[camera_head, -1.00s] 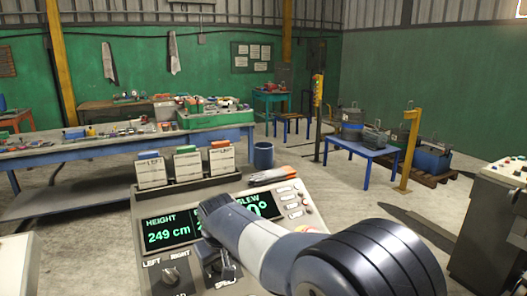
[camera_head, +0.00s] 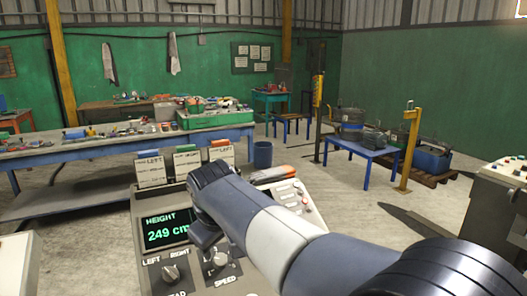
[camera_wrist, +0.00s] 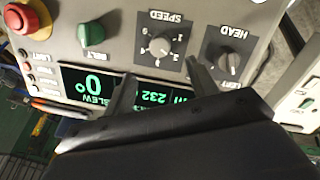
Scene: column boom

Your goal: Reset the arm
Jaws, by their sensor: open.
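My arm reaches over a grey control console (camera_head: 225,278) in the head view. My gripper shows in the wrist view (camera_wrist: 160,72) with its two dark fingers apart and nothing between them. It hangs over the console, over the display and near the speed knob. The speed knob (camera_head: 221,261) is clear in the head view and also shows in the wrist view (camera_wrist: 159,46). The head knob (camera_head: 170,273) is to its left. The display (camera_head: 165,232) reads height 249 cm; my arm hides the rest of it in the head view.
The wrist view shows a green belt knob (camera_wrist: 91,33) and a red button (camera_wrist: 18,18). Labelled card holders (camera_head: 186,164) stand at the console's back. Beyond are a blue workbench (camera_head: 90,152), a blue bin (camera_head: 263,154) and a blue table (camera_head: 365,147). Another console (camera_head: 497,225) stands right.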

